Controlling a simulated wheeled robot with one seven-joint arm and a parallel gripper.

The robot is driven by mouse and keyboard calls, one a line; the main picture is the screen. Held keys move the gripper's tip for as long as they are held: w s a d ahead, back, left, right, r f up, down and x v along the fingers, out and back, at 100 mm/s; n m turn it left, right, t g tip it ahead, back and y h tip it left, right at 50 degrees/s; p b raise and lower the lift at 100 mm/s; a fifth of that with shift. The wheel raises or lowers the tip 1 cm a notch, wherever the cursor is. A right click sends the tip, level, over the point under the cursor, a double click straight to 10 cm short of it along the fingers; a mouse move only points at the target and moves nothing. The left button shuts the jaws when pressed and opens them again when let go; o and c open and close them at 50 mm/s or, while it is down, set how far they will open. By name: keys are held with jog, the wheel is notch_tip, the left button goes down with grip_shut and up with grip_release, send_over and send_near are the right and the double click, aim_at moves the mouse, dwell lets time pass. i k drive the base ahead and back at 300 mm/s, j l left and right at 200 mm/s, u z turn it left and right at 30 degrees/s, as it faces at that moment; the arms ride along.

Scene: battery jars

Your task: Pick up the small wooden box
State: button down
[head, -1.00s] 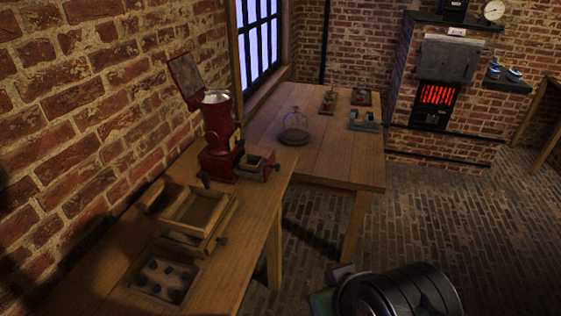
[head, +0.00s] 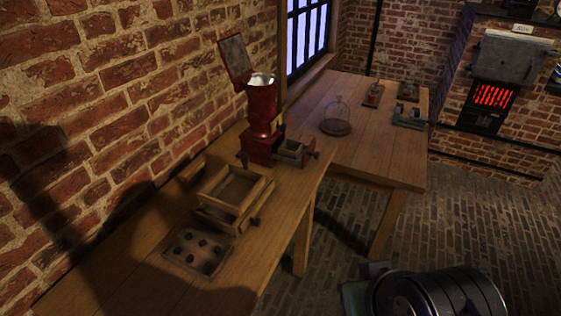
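An open wooden box (head: 211,214) with a shallow inside sits on the near wooden bench (head: 268,217), left of the picture's middle. A smaller box-like wooden drawer (head: 294,152) stands at the right of the red grinder (head: 262,122). I cannot tell for certain which of the two is the small wooden box. Part of my dark arm shows at the bottom right, well apart from both. The fingers of my gripper do not show.
A flat tray with dark round spots (head: 199,251) lies in front of the open box. A glass dome (head: 337,118) stands on the far table (head: 385,160). A brick wall (head: 110,90) runs behind the bench. Brick floor (head: 465,210) is clear at right.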

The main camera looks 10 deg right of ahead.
aim_at(291, 148)
jog(key=i+l+u, duration=0.25)
jog(key=u, duration=0.15)
jog(key=i+l+u, duration=0.25)
jog(key=u, duration=0.15)
jog(key=i+l+u, duration=0.15)
jog(key=l+u, duration=0.3)
jog(key=i+l+u, duration=0.1)
jog(key=l+u, duration=1.1)
jog(key=l, duration=0.15)
